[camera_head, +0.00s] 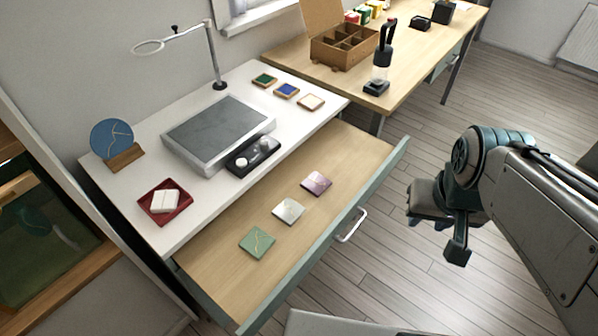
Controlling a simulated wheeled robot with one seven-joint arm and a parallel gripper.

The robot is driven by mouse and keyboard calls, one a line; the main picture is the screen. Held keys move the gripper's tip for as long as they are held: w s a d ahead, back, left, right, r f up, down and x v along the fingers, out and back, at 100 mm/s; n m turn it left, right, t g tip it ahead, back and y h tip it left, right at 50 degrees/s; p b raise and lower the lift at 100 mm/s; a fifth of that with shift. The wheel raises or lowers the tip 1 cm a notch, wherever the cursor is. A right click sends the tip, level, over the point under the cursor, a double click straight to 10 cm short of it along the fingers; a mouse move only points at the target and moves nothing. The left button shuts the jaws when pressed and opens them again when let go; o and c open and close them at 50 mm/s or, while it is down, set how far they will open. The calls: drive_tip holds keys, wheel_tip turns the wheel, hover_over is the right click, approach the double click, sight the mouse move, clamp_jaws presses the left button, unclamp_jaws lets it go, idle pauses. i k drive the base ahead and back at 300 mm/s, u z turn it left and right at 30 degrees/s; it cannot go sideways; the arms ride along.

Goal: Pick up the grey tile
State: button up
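A grey tile (288,211) with a gold seam lies flat in the open drawer (222,282). It sits between a green tile (257,242) nearer the front left and a purple tile (316,183) toward the back right, with gaps between them. My gripper (434,226) is at the right, over the floor beyond the drawer front and apart from all tiles. Its two fingers are spread with nothing seen between them.
The drawer's front panel with a metal handle (352,226) stands between my gripper and the tiles. Above the drawer, the white desk holds a grey slab (218,130), a dark tray (253,157), a red dish (165,203) and a lamp (215,55). Bare drawer floor surrounds the tiles.

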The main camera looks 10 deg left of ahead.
sight(288, 211)
drive_tip(key=u, duration=2.4)
drive_tip(key=k, duration=0.75)
drive_tip(key=z, duration=0.95)
drive_tip(key=i, duration=1)
drive_tip(key=u, duration=0.05)
